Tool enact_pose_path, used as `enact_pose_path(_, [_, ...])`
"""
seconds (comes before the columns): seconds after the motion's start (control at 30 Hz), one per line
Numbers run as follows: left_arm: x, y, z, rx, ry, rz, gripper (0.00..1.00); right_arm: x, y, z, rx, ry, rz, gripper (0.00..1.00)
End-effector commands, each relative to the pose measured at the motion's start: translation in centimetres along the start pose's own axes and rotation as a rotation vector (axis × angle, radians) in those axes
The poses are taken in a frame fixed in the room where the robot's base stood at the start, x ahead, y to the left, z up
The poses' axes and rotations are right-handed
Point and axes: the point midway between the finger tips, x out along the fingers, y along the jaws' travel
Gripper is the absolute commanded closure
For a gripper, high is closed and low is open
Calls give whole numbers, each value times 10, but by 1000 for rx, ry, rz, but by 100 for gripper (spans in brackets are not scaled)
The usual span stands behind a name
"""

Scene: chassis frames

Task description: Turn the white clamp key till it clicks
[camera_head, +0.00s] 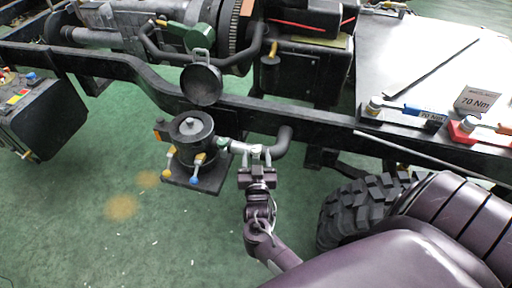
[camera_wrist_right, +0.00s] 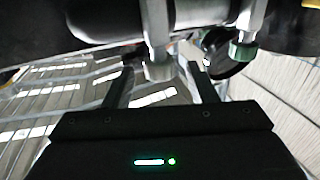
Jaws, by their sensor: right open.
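A hose (camera_head: 276,146) with pale clamp bands runs from the dark canister (camera_head: 191,132) to a bent black end. A pale, whitish clamp key (camera_wrist_right: 158,66) hangs from a band in the right wrist view. My right gripper (camera_head: 257,158) is under the hose, pointing up at it. In the wrist view its open fingers (camera_wrist_right: 162,72) stand on either side of the key, with gaps visible; I cannot tell whether either finger touches it. A second key with a greenish head (camera_wrist_right: 243,48) hangs to the right, outside the fingers. My left gripper is not in view.
The black chassis rail (camera_head: 330,118) runs behind the hose. A tire (camera_head: 345,205) is right of my right arm. Blue-and-yellow levers (camera_head: 196,168) stick out below the canister. Green floor is open at lower left.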

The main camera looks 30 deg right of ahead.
Motion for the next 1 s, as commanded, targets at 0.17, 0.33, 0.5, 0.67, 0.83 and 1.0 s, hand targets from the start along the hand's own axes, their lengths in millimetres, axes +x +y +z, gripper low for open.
enact_pose_path(0.17, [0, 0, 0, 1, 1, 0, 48, -24, 0, 0, 0, -1, 0, 48])
enact_pose_path(0.33, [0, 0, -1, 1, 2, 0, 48, -31, 0, 0, 0, 1, 0, 48])
enact_pose_path(0.5, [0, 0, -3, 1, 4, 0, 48, -31, 0, 0, 0, 1, 0, 48])
enact_pose_path(0.67, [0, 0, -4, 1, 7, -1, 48, -34, -5, 18, -17, -42, -28, 48])
enact_pose_path(0.83, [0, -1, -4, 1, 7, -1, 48, -70, -22, 126, -129, -312, -194, 48])
enact_pose_path(1.0, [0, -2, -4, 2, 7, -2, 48, -133, -14, 234, -257, -613, -351, 48])
